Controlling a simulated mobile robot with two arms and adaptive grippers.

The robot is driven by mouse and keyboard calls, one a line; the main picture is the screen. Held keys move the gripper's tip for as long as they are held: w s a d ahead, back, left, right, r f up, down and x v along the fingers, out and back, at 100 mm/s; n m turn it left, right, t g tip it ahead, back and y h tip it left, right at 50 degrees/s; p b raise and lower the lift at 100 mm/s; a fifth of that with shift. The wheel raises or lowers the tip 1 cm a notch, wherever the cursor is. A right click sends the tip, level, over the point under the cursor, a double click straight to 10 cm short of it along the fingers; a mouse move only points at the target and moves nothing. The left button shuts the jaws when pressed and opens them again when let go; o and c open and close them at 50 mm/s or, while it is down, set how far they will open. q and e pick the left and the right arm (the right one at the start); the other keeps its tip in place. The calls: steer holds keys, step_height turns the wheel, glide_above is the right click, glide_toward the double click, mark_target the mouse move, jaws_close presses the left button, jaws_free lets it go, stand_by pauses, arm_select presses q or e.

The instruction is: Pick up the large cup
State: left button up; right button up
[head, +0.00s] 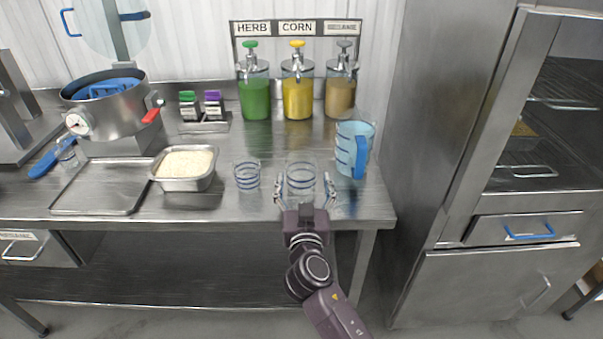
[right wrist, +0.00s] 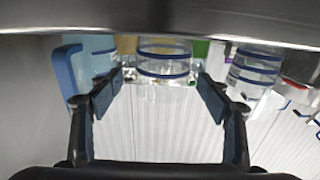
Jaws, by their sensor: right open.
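The large cup (head: 301,172) is clear with blue bands and stands upright near the front edge of the steel table. A smaller clear cup with blue bands (head: 247,175) stands to its left. My right gripper (head: 302,183) is open, its fingers reaching towards the large cup from the front, one finger to each side. In the right wrist view, which is upside down, the large cup (right wrist: 164,58) shows between the open fingers (right wrist: 160,82); contact is not visible. The smaller cup (right wrist: 256,65) shows at the right there. My left gripper is not in view.
A blue pitcher (head: 347,140) stands just right of the large cup. A rice container (head: 187,182) and an empty tray (head: 62,203) are to the left. Green, yellow and tan dispensers (head: 297,97) stand behind. A steel cabinet (head: 407,140) rises at the right.

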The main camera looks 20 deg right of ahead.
mark_target(301, 162)
steer(key=p+x, duration=0.1)
steer(key=x, duration=0.2)
steer(key=shift+w+a+f, duration=0.15)
steer(key=shift+x, duration=0.95)
steer(key=shift+f, duration=0.15)
steer(key=c, duration=1.2)
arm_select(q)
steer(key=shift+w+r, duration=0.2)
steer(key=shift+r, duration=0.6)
arm_select(e)
steer(key=shift+o, duration=0.2)
step_height(301, 162, up, 19)
steer(key=p, duration=0.1)
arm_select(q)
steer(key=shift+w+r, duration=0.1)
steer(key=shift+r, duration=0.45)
arm_select(e)
steer(key=s+f+n+y, duration=0.1)
steer(key=s+f, duration=0.3)
steer(key=s, duration=0.4)
steer(key=s+f+n+y, duration=0.1)
steer(key=s+f, duration=0.3)
steer(key=s, duration=0.4)
steer(key=s+a+f+n+y, duration=0.1)
steer(key=s+f+y, duration=0.2)
steer(key=s, duration=0.4)
steer(key=shift+s+f+t, duration=0.3)
steer(key=shift+s+f, duration=0.1)
steer(key=shift+f, duration=0.3)
